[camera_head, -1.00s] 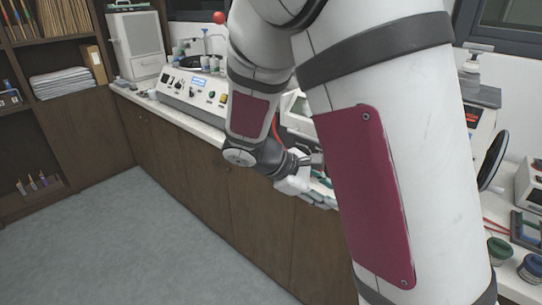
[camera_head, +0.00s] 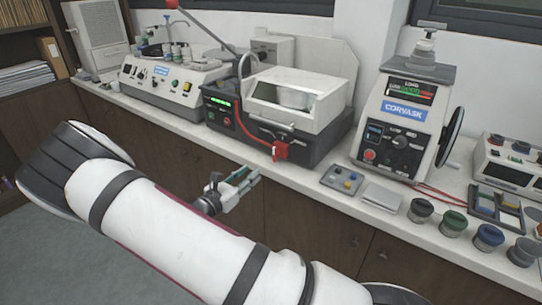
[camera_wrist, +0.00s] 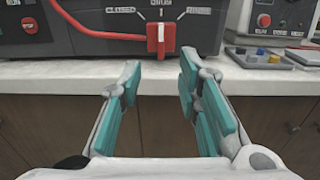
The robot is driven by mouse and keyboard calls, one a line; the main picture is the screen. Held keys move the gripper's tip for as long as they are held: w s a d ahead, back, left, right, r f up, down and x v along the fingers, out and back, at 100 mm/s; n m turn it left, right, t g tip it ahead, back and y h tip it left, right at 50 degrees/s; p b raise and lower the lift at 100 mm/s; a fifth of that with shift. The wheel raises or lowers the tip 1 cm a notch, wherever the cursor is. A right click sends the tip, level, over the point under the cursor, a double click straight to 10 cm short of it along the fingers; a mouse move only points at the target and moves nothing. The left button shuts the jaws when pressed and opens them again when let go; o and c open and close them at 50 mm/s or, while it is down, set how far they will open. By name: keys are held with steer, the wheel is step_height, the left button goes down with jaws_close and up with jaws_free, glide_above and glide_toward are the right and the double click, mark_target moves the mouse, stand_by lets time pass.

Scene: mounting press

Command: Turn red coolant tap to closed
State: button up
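The red coolant tap (camera_head: 280,151) is on the lower front of the grey-and-white mounting press (camera_head: 290,105). In the wrist view the tap (camera_wrist: 161,38) stands upright at the middle mark of its dial. The word CLOSED (camera_wrist: 120,10) is printed to its left; the label to its right is too blurred to read. My gripper (camera_wrist: 159,68) is open and empty, with teal pads on both fingers. It points at the tap, which appears between and beyond the fingertips, not touching them. In the head view my gripper (camera_head: 240,183) is in front of the bench edge, below and left of the tap.
Several lidded jars line the bench front at far right. The bench edge (camera_wrist: 75,75) lies below the tap.

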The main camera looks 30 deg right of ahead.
mark_target(274, 154)
steer(key=x, duration=1.3)
steer(key=shift+s+f, duration=0.1)
jaws_close()
